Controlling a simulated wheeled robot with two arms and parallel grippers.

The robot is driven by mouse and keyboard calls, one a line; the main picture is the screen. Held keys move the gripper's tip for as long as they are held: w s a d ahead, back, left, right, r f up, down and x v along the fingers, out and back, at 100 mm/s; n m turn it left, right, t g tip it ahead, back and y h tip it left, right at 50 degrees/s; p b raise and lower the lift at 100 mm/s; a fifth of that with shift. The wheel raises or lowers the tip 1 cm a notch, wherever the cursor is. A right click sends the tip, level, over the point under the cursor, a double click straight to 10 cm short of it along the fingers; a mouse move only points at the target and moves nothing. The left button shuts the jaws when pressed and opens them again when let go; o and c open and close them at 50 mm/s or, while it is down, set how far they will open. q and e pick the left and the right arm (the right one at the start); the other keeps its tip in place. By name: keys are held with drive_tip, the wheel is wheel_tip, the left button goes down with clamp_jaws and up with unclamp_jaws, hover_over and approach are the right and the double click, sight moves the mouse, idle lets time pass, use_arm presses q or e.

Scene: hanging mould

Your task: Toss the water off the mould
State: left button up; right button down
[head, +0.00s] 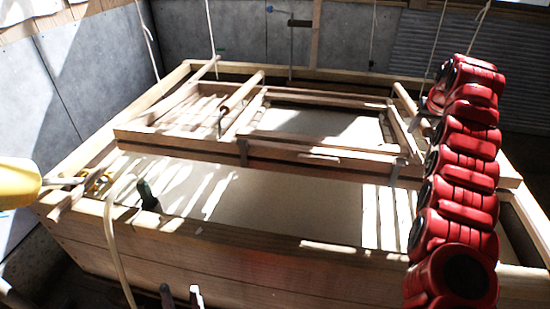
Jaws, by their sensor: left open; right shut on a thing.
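The mould (325,154) is a pale wooden frame with a light sheet, hung on cords over the vat. It lies roughly level; I cannot make out water on it. My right arm is a chain of red segments at the right, and my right gripper (428,112) is at its far end, by the mould's right end. It is shut on the mould's right side, though the grip is mostly hidden by the arm. My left gripper (95,183) is open at the vat's left end, apart from the mould. The yellow part of my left arm enters from the left.
The wooden vat (200,262) holds pale liquid (280,200) striped with sunlight. A dark-handled tool (148,195) stands at its near left, and a pale hose (112,245) hangs over the front wall. Grey panelled walls (95,60) close in the back and left.

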drive_tip(key=shift+s+a+f+t+b, duration=0.1)
drive_tip(key=shift+f+t+b, duration=0.2)
drive_tip(key=shift+b, duration=1)
drive_tip(key=shift+s+d+f+t+b, duration=0.15)
drive_tip(key=shift+f+b, duration=0.3)
drive_tip(key=shift+b, duration=0.8)
drive_tip(key=shift+s+a+f+t+b, duration=0.15)
drive_tip(key=shift+f+b, duration=0.2)
drive_tip(key=shift+b, duration=0.95)
drive_tip(key=shift+r, duration=0.15)
drive_tip(key=shift+c, duration=2.2)
unclamp_jaws()
